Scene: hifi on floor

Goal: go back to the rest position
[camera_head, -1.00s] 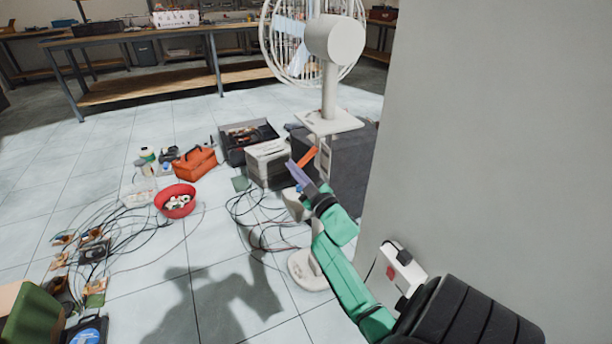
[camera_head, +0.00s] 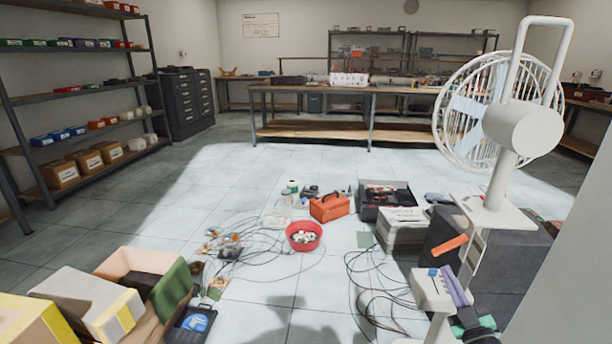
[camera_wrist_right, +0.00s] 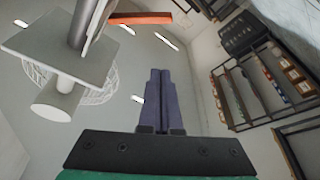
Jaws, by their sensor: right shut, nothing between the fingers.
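My right gripper (camera_head: 455,285) shows low at the right of the head view, its purple fingers together and pointing up beside the white fan (camera_head: 524,130) stand. In the right wrist view the two purple fingers (camera_wrist_right: 160,88) lie side by side, shut, with nothing between them. An orange bar (camera_head: 450,245) shows just above the fingertips; it also appears near the fan pole in the wrist view (camera_wrist_right: 140,18). I cannot tell whether the fingers touch the stand. My left gripper is not in view.
A red bowl (camera_head: 304,246), an orange toolbox (camera_head: 329,208), loose cables and boxes lie on the floor ahead. Open cardboard boxes (camera_head: 128,262) stand at left front. A grey wall (camera_head: 575,285) is close on the right.

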